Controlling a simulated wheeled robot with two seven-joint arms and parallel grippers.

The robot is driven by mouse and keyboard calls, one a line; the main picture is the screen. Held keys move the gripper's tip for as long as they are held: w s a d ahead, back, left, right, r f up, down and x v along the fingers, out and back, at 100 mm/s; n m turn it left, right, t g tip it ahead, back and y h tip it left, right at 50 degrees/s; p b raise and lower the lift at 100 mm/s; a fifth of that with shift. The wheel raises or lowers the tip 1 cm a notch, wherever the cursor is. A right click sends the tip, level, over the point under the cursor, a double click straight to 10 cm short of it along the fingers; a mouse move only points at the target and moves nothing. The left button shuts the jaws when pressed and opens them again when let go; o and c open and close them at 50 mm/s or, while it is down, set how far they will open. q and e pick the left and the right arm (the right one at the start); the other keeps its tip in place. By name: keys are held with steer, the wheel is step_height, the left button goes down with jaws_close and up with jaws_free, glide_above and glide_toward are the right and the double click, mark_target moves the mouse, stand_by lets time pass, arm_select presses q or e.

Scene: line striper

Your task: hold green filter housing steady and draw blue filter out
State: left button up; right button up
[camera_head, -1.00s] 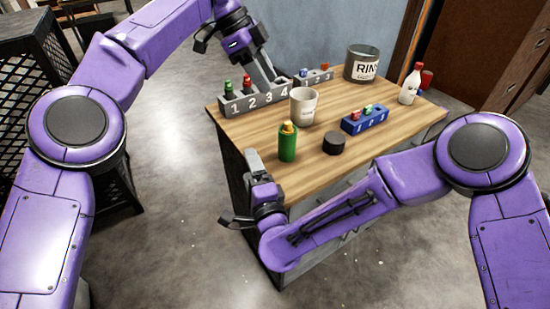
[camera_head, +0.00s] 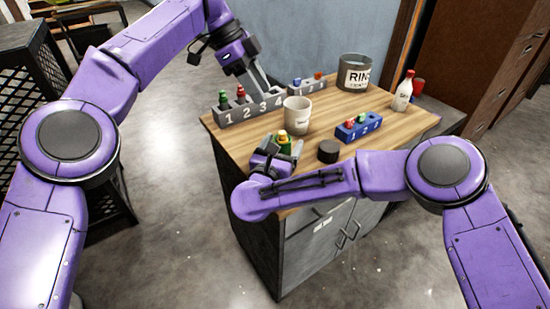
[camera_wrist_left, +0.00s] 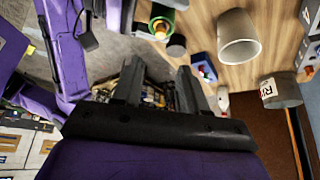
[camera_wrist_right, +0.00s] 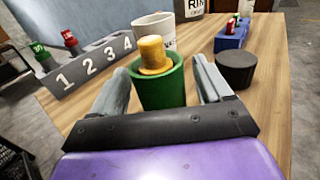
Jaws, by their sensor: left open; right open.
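The green filter housing (camera_wrist_right: 163,85) stands upright on the wooden table, with a yellow-orange filter (camera_wrist_right: 152,53) sticking out of its top; I see no blue filter in it. My right gripper (camera_wrist_right: 160,88) is open, with one finger on each side of the housing; I cannot tell whether they touch it. In the head view my right gripper (camera_head: 280,153) hides much of the housing (camera_head: 284,143). My left gripper (camera_head: 268,92) is open and empty above the numbered grey rack. The left wrist view shows the housing (camera_wrist_left: 168,10) beyond its fingers (camera_wrist_left: 160,85).
The grey rack (camera_head: 240,112) holds red and green pieces. A white cup (camera_head: 297,115) stands close behind the housing, and a black cylinder (camera_head: 328,151) to its right. A blue rack (camera_head: 358,130), rinse can (camera_head: 354,73), second grey rack (camera_head: 305,86) and bottle (camera_head: 403,92) stand farther off.

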steer(key=shift+x, duration=0.85)
